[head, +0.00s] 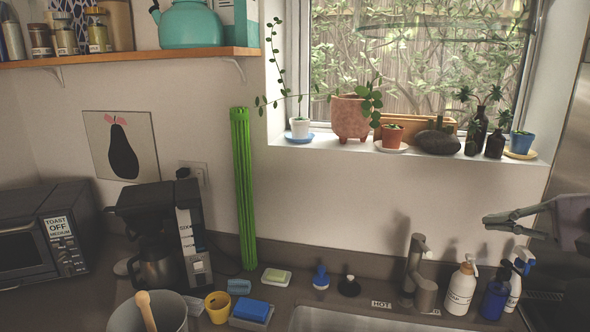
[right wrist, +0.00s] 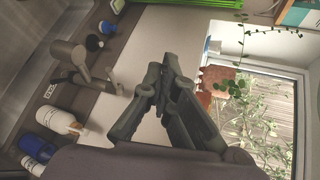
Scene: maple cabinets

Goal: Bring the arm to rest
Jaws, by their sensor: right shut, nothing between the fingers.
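My right gripper (head: 488,222) reaches in from the right edge of the head view. It hangs in the air above the spray bottles and in front of the wall below the window sill. In the right wrist view its dark fingers (right wrist: 163,75) are together at the tips, with nothing between them. My left gripper does not show in either view.
Below my right gripper stand a white soap bottle (head: 461,286), a blue bottle (head: 494,296) and the faucet (head: 416,265) by the sink. Potted plants line the window sill (head: 330,150). A coffee maker (head: 165,235) and toaster oven (head: 40,240) stand left.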

